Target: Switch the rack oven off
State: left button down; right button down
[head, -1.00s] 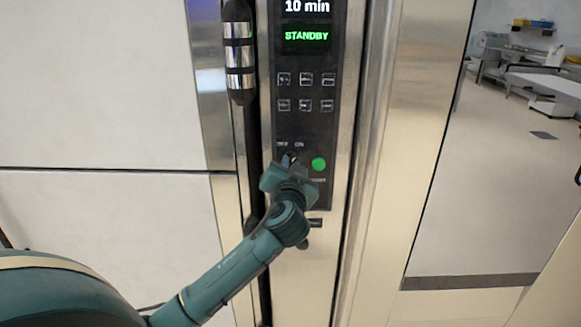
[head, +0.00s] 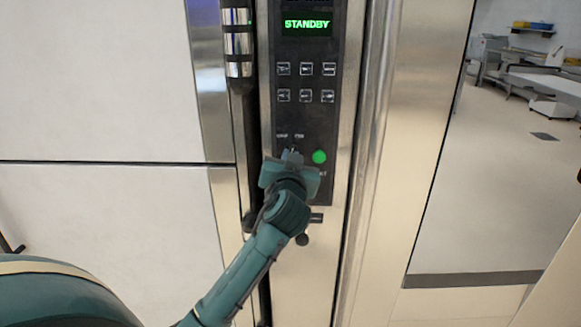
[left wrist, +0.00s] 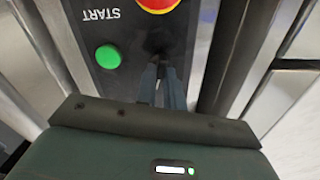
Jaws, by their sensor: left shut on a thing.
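The rack oven's black control panel (head: 305,120) is in the middle of the head view. Its display (head: 306,24) reads STANDBY in green. My left gripper (head: 291,154) is at the lower part of the panel, just under two small labels, beside the green button (head: 319,157). In the left wrist view my left gripper's fingers (left wrist: 163,82) are close together on a dark switch knob (left wrist: 158,42), mostly hidden by them and by shadow; its angle cannot be told. The green START button (left wrist: 108,57) is beside the fingers, not touched. My right gripper is not in view.
Several small keys (head: 305,82) sit above the switch. A red button with a yellow ring (left wrist: 157,3) is close to the fingers in the left wrist view. A vertical black and chrome handle (head: 238,45) stands left of the panel. Open floor (head: 490,200) lies to the right.

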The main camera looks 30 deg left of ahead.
pick_arm(q)
jog(key=n+b, duration=0.2)
jog(key=n, duration=0.2)
jog(key=shift+f+n+b, duration=0.15)
jog(key=shift+n+b, duration=0.2)
jog(key=shift+n, duration=0.05)
jog(key=shift+n+b, duration=0.55)
jog(key=shift+n, duration=1.65)
jog(key=c, duration=1.5)
grip_release()
